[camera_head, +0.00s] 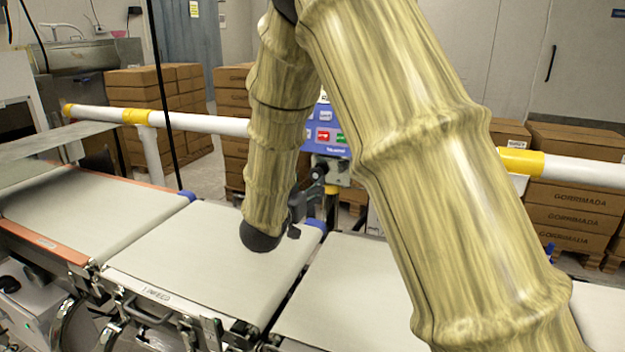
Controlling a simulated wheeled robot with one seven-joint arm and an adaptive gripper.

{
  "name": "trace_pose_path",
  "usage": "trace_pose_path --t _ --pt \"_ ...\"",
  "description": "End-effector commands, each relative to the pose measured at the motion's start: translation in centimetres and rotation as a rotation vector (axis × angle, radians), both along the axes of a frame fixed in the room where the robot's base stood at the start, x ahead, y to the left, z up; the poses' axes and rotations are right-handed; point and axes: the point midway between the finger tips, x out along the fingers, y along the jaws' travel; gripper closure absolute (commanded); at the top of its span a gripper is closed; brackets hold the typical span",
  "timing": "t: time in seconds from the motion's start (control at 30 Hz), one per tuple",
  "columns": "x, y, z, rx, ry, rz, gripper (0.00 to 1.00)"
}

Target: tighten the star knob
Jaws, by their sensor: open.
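A small dark round knob (318,172), which may be the star knob, shows beside a grey bracket just below the blue control panel (325,130). Its star shape is too small to make out. My arm comes down in front of the belts, and its forearm hides part of this area. My gripper (299,207) shows only in part as dark pieces at the right of the wrist, close below the knob in the picture. It is open, with nothing seen between its fingers. I cannot tell its distance from the knob.
Pale conveyor belts (190,250) run across the front, with a gap between sections. A white rail with yellow joints (520,161) crosses behind them. Stacked cartons (575,195) stand on pallets beyond. A thin black vertical post (161,90) stands at the left.

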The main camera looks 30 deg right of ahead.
Motion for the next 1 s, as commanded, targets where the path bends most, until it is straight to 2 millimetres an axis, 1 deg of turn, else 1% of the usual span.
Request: trace_pose_path --t 0.1,0.33,0.5,0.77,0.87,1.0 --pt "1.2 -1.5 -0.1 0.001 0.001 -0.002 0.42" --pt "2.9 -3.3 0.0 0.001 -0.001 0.000 0.42" --pt "3.4 -3.8 0.0 0.000 0.000 0.001 0.42" --pt "3.4 -3.9 0.0 -0.001 0.001 0.002 0.42" --pt "3.4 -3.9 0.0 -0.001 0.001 0.002 0.58" --pt "3.4 -3.9 0.0 -0.001 0.001 0.002 0.84"
